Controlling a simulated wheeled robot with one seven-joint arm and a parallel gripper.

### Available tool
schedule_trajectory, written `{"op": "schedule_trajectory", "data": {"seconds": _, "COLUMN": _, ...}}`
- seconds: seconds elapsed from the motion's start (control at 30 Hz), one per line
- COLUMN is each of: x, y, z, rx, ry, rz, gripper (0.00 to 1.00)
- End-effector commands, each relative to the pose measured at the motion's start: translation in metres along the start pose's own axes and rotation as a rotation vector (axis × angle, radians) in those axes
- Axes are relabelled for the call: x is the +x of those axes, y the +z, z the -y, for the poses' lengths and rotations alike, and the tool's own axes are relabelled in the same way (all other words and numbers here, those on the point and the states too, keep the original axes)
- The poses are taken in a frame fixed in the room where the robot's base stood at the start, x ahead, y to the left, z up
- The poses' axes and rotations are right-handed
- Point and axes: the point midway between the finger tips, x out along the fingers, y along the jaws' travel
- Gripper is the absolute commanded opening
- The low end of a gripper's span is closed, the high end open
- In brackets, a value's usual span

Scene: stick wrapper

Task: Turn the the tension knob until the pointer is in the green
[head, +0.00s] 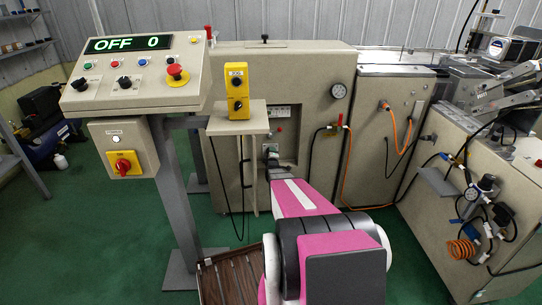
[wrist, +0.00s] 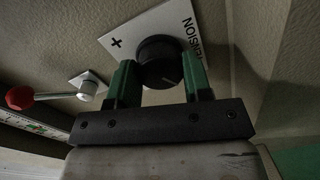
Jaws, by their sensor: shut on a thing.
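The black tension knob (wrist: 160,61) sits on a white plate (wrist: 130,35) with a plus sign and the word TENSION, seen tilted in the wrist view. My gripper (wrist: 160,75) has its two green fingers on either side of the knob, shut on it. A thin light mark shows on the knob's face. In the head view my gripper (head: 270,152) reaches the recess in the beige machine, and my arm hides the knob. A marked scale strip (wrist: 35,127) is partly visible at the wrist view's left; its pointer cannot be made out.
A red-ended lever (wrist: 50,97) sticks out left of the knob. A control console (head: 137,75) reading OFF 0 and a stand with a yellow button box (head: 237,90) stand left of my arm.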

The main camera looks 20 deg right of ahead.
Motion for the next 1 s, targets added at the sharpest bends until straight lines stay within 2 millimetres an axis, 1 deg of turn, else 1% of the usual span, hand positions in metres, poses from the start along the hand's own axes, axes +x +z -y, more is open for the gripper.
{"op": "schedule_trajectory", "data": {"seconds": 0.07, "x": 0.0, "y": 0.0, "z": 0.001, "rx": 0.0, "ry": -0.002, "rz": 0.0, "gripper": 0.22}}
{"op": "schedule_trajectory", "data": {"seconds": 0.1, "x": 0.0, "y": 0.0, "z": 0.001, "rx": 0.0, "ry": -0.002, "rz": 0.0, "gripper": 0.49}}
{"op": "schedule_trajectory", "data": {"seconds": 0.17, "x": 0.0, "y": 0.0, "z": 0.001, "rx": 0.0, "ry": -0.002, "rz": 0.0, "gripper": 0.68}}
{"op": "schedule_trajectory", "data": {"seconds": 0.2, "x": 0.0, "y": 0.0, "z": 0.001, "rx": 0.0, "ry": -0.002, "rz": 0.0, "gripper": 0.71}}
{"op": "schedule_trajectory", "data": {"seconds": 0.47, "x": -0.001, "y": 0.0, "z": 0.0, "rx": 0.001, "ry": -0.001, "rz": 0.0, "gripper": 0.71}}
{"op": "schedule_trajectory", "data": {"seconds": 0.57, "x": -0.004, "y": 0.0, "z": 0.0, "rx": 0.001, "ry": -0.001, "rz": 0.0, "gripper": 0.71}}
{"op": "schedule_trajectory", "data": {"seconds": 0.67, "x": -0.011, "y": 0.0, "z": 0.0, "rx": 0.001, "ry": -0.001, "rz": 0.0, "gripper": 0.71}}
{"op": "schedule_trajectory", "data": {"seconds": 0.77, "x": -0.024, "y": 0.0, "z": -0.001, "rx": 0.001, "ry": -0.001, "rz": 0.0, "gripper": 0.71}}
{"op": "schedule_trajectory", "data": {"seconds": 0.87, "x": -0.041, "y": -0.001, "z": -0.001, "rx": 0.001, "ry": -0.001, "rz": 0.0, "gripper": 0.71}}
{"op": "schedule_trajectory", "data": {"seconds": 1.0, "x": -0.068, "y": 0.0, "z": -0.001, "rx": 0.001, "ry": -0.003, "rz": 0.0, "gripper": 0.71}}
